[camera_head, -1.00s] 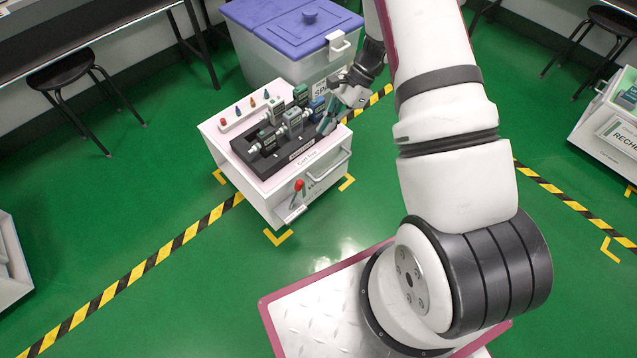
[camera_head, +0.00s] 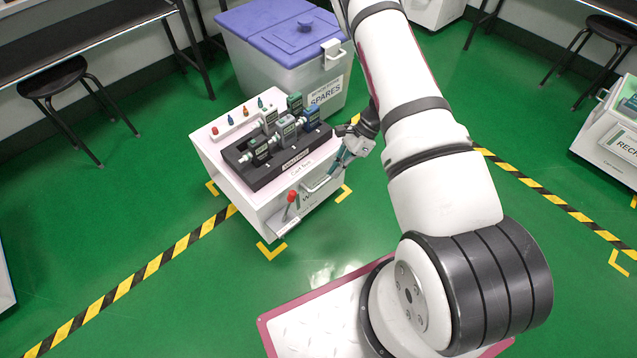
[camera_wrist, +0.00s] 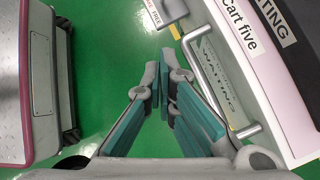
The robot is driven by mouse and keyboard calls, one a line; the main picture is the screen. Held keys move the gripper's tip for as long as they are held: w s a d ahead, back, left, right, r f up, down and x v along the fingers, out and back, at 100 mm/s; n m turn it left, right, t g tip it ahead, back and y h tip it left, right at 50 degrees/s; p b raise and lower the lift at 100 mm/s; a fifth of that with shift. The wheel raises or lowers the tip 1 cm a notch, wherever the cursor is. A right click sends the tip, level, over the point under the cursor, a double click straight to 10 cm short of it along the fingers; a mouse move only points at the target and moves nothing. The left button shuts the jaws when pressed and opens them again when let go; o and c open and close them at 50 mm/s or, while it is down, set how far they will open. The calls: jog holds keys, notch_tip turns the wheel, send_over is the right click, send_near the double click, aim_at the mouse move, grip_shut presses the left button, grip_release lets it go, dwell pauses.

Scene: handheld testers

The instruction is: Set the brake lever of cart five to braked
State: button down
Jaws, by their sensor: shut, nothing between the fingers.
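Cart five (camera_head: 235,190) is a white cart with a pale pink top, and its name label shows in the wrist view (camera_wrist: 238,22). Its brake lever (camera_head: 291,197) has a red knob and stands up from the front face, left of the bar handle (camera_head: 325,181). My gripper (camera_head: 340,163) is just off the front face near the handle's right end, apart from the lever. In the wrist view my gripper (camera_wrist: 160,82) has its teal-padded fingers together and empty, beside the bar handle (camera_wrist: 212,82). The lever's red knob does not show there.
A black rack (camera_head: 262,178) of handheld testers sits on the cart top. A white spares bin (camera_head: 290,85) with a blue lid stands behind. Another cart (camera_head: 612,140) is at far right, and a stool (camera_head: 62,80) at left. Green floor in front of the cart is clear.

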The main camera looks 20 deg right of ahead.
aim_at(288, 207)
jog(key=a+f+b, duration=0.4)
jog(key=a+f, duration=0.2)
jog(key=a, duration=0.3)
jog(key=shift+a, duration=0.2)
jog(key=shift+a, duration=0.1)
